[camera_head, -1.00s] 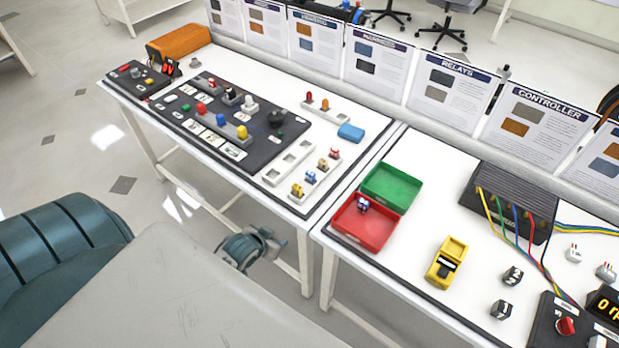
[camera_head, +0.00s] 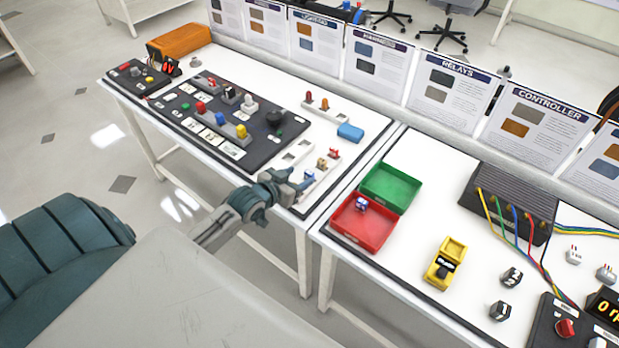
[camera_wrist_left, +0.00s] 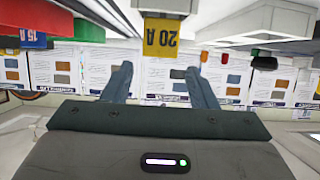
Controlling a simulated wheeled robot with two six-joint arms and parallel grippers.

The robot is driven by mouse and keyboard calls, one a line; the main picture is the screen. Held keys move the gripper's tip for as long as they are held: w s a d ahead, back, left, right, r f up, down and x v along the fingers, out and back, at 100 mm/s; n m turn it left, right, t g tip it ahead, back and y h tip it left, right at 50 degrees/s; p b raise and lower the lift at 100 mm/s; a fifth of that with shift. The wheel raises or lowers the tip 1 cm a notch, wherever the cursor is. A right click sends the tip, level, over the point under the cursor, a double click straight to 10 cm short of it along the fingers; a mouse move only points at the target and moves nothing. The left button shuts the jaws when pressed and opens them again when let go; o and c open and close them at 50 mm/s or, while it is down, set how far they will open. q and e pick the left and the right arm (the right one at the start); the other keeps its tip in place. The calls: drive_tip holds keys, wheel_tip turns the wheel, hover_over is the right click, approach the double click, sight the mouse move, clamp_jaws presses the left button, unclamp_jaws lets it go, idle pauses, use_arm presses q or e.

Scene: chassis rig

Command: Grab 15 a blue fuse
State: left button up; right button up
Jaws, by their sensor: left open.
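The blue fuse, marked 15 A (camera_wrist_left: 33,38), shows at the upper left of the left wrist view. In the head view the blue fuse (camera_head: 309,175) stands in the white fuse strip, partly hidden by my gripper. A yellow fuse marked 20 A (camera_wrist_left: 162,35) is in front of my left gripper (camera_wrist_left: 159,68), roughly in line with the gap between its fingers. My left gripper (camera_head: 293,186) is open and empty, at the near end of the strip. It hides the yellow fuse in the head view. My right gripper is not in view.
A dark panel (camera_head: 215,130) with components lies left of the strip.

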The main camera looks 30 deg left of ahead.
sight(308, 175)
use_arm(q)
drive_tip(key=shift+f+p+x, duration=0.15)
drive_tip(key=shift+p+x, duration=0.1)
drive_tip(key=shift+x, duration=1.3)
drive_tip(key=shift+f+p+x, duration=0.1)
drive_tip(key=shift+p+x, duration=0.1)
drive_tip(key=shift+x, duration=1.35)
drive_tip(key=shift+s+d, duration=0.2)
drive_tip(key=shift+c, duration=0.2)
drive_tip(key=shift+f, duration=0.15)
drive_tip(key=c, duration=1)
